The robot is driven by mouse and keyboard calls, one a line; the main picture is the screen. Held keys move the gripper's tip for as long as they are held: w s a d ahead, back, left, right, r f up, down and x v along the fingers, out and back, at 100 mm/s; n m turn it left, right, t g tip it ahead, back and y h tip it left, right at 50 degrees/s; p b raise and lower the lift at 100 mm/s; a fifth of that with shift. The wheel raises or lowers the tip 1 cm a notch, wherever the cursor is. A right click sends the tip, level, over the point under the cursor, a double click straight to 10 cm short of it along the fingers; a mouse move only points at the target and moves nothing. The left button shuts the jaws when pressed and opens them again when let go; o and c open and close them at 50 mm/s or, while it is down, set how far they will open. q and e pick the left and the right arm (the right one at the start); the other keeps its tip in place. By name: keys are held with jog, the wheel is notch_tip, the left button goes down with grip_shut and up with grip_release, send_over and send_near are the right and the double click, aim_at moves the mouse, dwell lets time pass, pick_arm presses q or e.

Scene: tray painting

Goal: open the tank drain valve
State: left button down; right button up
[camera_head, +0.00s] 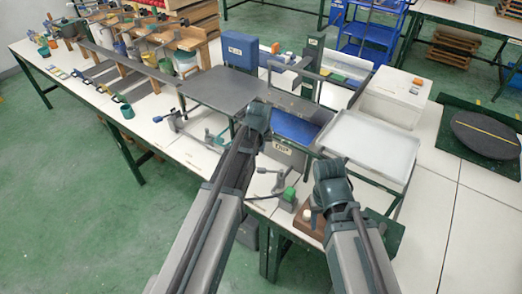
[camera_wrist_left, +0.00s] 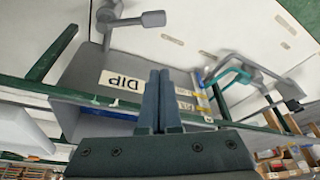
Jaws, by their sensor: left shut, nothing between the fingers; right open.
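The grey tank (camera_head: 273,155) with a label on its front stands at the table's near edge, with blue inside. In the left wrist view the tank (camera_wrist_left: 90,68) appears upside down with the label "DIP". A grey lever handle (camera_head: 277,180), seemingly the drain valve, sticks out near the tank's front; it also shows in the left wrist view (camera_wrist_left: 130,20). My left gripper (camera_wrist_left: 158,85) is shut and empty, its fingers in front of the tank face, apart from the lever. In the head view my left gripper (camera_head: 257,118) hides part of the tank. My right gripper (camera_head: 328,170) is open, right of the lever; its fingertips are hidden.
A white tray (camera_head: 370,143) stands right of the tank, and a dark flat plate (camera_head: 222,90) lies to its left. A teal clamp-like tool (camera_head: 213,138) is on the table left of the tank. A green block (camera_head: 289,195) sits by the lever.

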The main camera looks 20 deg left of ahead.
pick_arm(q)
notch_tip(320, 180, down, 8)
jog(key=s+b, duration=0.1)
jog(key=b, duration=0.5)
jog(key=shift+s+r+b, duration=0.15)
jog(key=shift+b, duration=0.2)
jog(key=shift+s+d, duration=0.1)
